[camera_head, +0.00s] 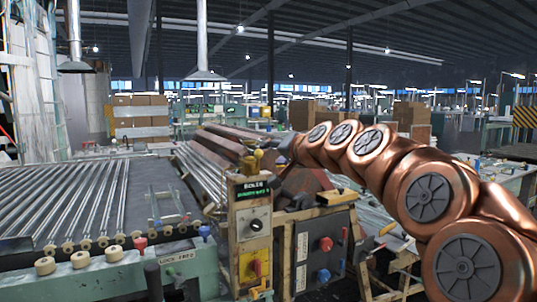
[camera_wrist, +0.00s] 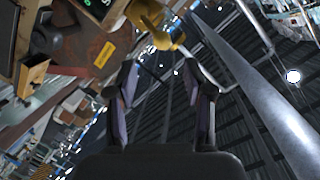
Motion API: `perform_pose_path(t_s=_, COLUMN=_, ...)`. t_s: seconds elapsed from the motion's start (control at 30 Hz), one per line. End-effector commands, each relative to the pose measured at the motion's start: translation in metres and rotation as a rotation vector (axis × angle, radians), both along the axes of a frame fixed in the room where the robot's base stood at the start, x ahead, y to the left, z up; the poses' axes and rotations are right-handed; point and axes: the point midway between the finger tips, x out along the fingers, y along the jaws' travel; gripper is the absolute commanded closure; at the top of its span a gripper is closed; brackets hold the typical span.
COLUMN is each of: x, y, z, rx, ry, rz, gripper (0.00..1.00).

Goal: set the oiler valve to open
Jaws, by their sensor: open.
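A small yellow, brass-like fitting (camera_head: 252,160), which looks like the oiler valve, stands on top of the control post. In the wrist view the yellow fitting (camera_wrist: 149,16) is at the top, just beyond the fingertips and a little left of centre, with a rounded end toward the gap. My gripper (camera_wrist: 160,66) is open, with nothing between its fingers. In the head view my arm reaches in from the right, and my gripper (camera_head: 279,153) is close to the fitting's right side. I cannot tell whether they touch, nor the valve's setting.
The control post (camera_head: 251,245) has a lit green display, a black knob (camera_head: 256,225) and a yellow-red switch (camera_head: 256,267). A grey panel (camera_head: 318,255) with red and blue knobs stands at its right. A table of glass tubes (camera_head: 85,195) is at left.

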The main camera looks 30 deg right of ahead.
Motion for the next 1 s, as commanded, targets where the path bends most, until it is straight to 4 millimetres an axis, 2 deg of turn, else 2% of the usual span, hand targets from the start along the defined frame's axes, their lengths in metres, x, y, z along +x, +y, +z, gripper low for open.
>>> perform_pose_path(t_s=0.1, x=-0.014, y=0.0, z=0.003, rx=0.0, ry=-0.001, rz=-0.001, gripper=0.48)
perform_pose_path(t_s=0.3, x=-0.027, y=0.001, z=0.004, rx=0.0, ry=0.001, rz=0.0, gripper=0.48)
perform_pose_path(t_s=0.67, x=-0.029, y=0.002, z=0.005, rx=0.0, ry=0.001, rz=0.0, gripper=0.48)
perform_pose_path(t_s=0.77, x=-0.028, y=0.007, z=0.001, rx=-0.003, ry=0.013, rz=0.01, gripper=0.48)
perform_pose_path(t_s=0.87, x=-0.027, y=0.032, z=-0.017, rx=-0.021, ry=0.066, rz=0.059, gripper=0.48)
perform_pose_path(t_s=0.97, x=-0.03, y=0.085, z=-0.062, rx=-0.06, ry=0.191, rz=0.165, gripper=0.48)
perform_pose_path(t_s=1.0, x=-0.036, y=0.109, z=-0.085, rx=-0.082, ry=0.255, rz=0.215, gripper=0.48)
